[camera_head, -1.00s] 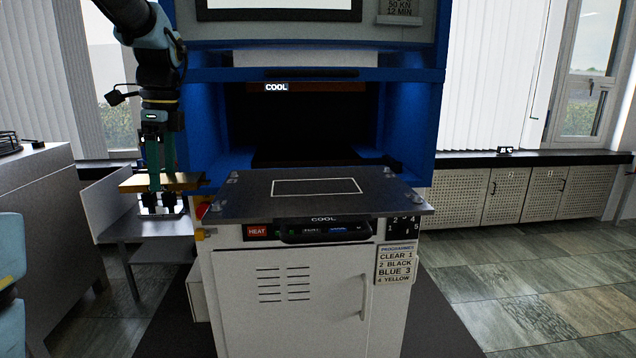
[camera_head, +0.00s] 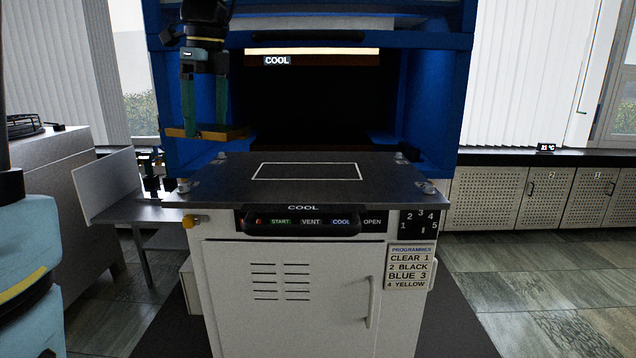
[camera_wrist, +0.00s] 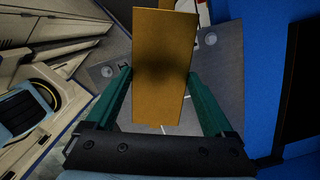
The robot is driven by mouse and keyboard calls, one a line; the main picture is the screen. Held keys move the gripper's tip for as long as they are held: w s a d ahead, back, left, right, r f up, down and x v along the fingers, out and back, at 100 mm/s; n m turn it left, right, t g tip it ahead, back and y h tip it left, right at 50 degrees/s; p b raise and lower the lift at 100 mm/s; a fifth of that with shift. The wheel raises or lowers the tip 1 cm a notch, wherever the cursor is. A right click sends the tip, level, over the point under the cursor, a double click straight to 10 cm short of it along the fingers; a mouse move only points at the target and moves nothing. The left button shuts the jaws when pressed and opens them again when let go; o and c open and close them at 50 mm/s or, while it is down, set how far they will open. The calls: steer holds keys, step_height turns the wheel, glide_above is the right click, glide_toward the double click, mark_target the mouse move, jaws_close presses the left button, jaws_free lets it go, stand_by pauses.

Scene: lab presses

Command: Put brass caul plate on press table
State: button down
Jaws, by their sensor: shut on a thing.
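The brass caul plate (camera_head: 236,131) is a flat gold-brown slab. My gripper (camera_head: 205,130) points down and is shut on it, holding it level above the far left part of the press table. In the wrist view the plate (camera_wrist: 163,65) lies between the two green fingers of my gripper (camera_wrist: 161,80). The press table (camera_head: 370,185) is a dark flat plate with a white outlined rectangle on it and round fittings at its corners. It is drawn out in front of the blue press, and its top is bare. In the wrist view the table (camera_wrist: 225,80) shows below the plate.
The blue press frame (camera_head: 455,90) stands behind the table, with a dark opening marked COOL. A handle (camera_head: 300,224) and lit buttons run along the table's front. A grey side stand (camera_head: 110,185) is at the left. Cabinets (camera_head: 510,200) line the right wall.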

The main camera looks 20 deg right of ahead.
mark_target(215, 126)
steer(key=f+b, duration=0.1)
steer(key=d+f+b, duration=0.1)
steer(key=f, duration=0.1)
steer(key=shift+w+f+b, duration=0.15)
steer(key=shift+w+b, duration=0.05)
steer(key=shift+b, duration=0.1)
steer(key=shift+d+f, duration=0.1)
steer(key=shift+d, duration=0.05)
steer(key=s+d+p, duration=0.1)
steer(key=s+d, duration=0.1)
steer(key=d, duration=0.3)
steer(key=s+d+p, duration=0.2)
steer(key=d, duration=0.3)
steer(key=s+d+p, duration=0.1)
steer(key=s+d, duration=0.2)
steer(key=d, duration=0.2)
steer(key=f, duration=0.1)
steer(key=f+p, duration=0.1)
steer(key=d+f+p, duration=0.1)
steer(key=shift+s, duration=0.3)
steer(key=shift+f, duration=0.2)
steer(key=shift+f, duration=0.15)
jaws_free()
step_height(215, 126, up, 8)
steer(key=b, duration=0.1)
steer(key=shift+s+d+f, duration=0.15)
steer(key=shift+s+d, duration=0.2)
